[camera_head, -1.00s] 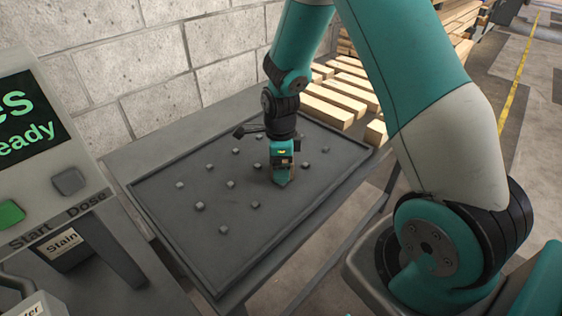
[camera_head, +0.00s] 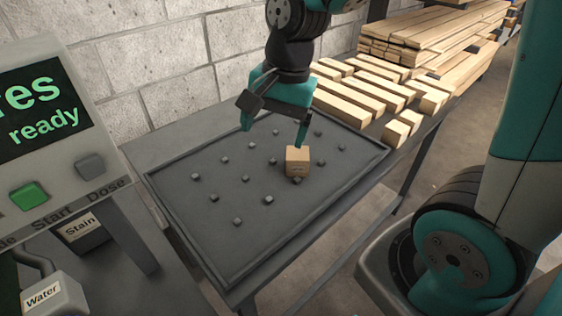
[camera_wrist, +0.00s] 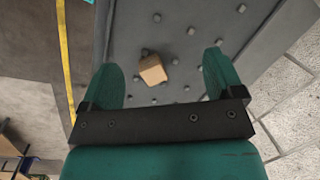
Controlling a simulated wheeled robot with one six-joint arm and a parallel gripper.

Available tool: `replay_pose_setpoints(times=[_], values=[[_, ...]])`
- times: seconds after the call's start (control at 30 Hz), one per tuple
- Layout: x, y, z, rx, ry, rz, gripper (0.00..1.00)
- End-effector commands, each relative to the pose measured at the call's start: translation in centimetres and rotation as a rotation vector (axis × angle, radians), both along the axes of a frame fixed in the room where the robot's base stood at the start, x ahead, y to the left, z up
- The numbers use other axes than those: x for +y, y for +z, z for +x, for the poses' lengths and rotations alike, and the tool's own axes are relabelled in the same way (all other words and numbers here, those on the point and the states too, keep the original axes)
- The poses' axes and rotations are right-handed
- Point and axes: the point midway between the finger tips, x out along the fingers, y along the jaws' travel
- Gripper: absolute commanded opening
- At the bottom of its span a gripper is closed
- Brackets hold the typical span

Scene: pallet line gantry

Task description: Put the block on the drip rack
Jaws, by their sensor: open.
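The small wooden block (camera_head: 298,161) sits on the pegs of the dark grey drip rack (camera_head: 222,240), toward the rack's right side. My gripper (camera_head: 274,133) is open and empty, above and a little to the left of the block in the head view. In the wrist view the block (camera_wrist: 153,70) shows beyond the fingertips, and my gripper (camera_wrist: 164,62) has a finger on each side of the picture with clear space between. The block appears apart from both fingers.
Wooden beams (camera_head: 358,101) lie at the rack's far right, with stacked boards (camera_head: 440,35) behind. A dosing machine with a lit screen (camera_head: 38,104) stands at the left, beside a container labelled Water (camera_head: 45,297). A block wall (camera_head: 165,60) runs behind the rack.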

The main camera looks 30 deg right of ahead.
Motion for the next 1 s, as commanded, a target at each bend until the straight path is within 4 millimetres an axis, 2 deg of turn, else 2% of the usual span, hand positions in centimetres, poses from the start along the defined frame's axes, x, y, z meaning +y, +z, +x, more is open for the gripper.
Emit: replay_pose_setpoints(times=[0.03,0.1,0.2,0.3,0.4,0.53,0.73,0.83,1.0], values=[[1.6,1.1,-2.0,-0.049,0.213,0.019,0.87],[3.3,2.1,-4.8,-0.115,0.519,0.045,0.87],[5.2,3.2,-8.3,-0.209,0.891,0.074,0.87],[6.3,3.8,-10.9,-0.285,1.159,0.095,0.87],[6.8,4.1,-12.4,-0.331,1.316,0.106,0.87],[7.0,4.1,-13.0,-0.351,1.385,0.11,0.87],[6.9,4.2,-12.9,-0.35,1.385,0.11,0.87],[6.9,5.3,-12.9,-0.351,1.383,0.109,0.87],[6.9,5.3,-12.9,-0.351,1.383,0.109,0.87]])
